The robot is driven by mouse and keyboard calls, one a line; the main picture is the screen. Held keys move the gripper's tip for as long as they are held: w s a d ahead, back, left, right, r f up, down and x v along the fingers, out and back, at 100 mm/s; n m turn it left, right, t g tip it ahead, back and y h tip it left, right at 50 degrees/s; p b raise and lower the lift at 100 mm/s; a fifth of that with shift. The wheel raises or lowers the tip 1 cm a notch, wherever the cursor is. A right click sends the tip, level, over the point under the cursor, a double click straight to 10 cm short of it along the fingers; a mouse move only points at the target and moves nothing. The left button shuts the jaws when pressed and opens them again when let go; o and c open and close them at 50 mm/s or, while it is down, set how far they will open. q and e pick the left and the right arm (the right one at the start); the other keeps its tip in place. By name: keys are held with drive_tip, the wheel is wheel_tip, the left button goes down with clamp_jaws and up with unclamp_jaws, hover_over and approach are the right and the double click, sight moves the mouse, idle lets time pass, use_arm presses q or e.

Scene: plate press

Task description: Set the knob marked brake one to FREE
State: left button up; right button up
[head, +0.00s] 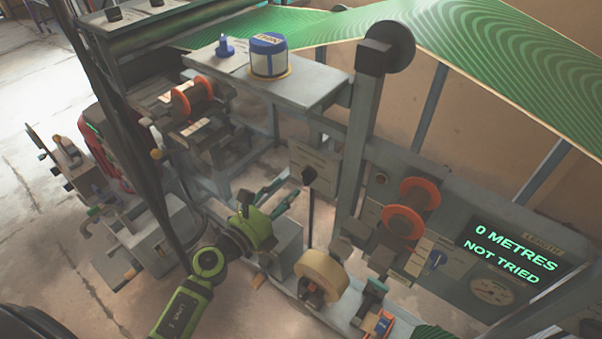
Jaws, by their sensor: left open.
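Labels on the press are too small to read, so I cannot tell which knob is marked brake one. A black knob (308,175) sits on a grey panel (322,156) with small print, near the middle of the head view. A blue knob (437,261) is on the right-hand panel, beside a pale label. My left gripper (287,193) is green and dark, open and empty. In the picture its fingers point up and right, just left of and below the black knob, with a gap between. My right gripper is not in view.
Orange-flanged rollers (411,208), a tan roll (322,273) and a grey post (358,150) crowd the frame. A display (510,252) reads 0 METRES, NOT TRIED. A blue-and-white can (268,57) stands on the upper shelf. Bare floor (60,270) lies at left.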

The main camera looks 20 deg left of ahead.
sight(307, 176)
use_arm(q)
drive_tip(key=shift+x, duration=2.8)
clamp_jaws()
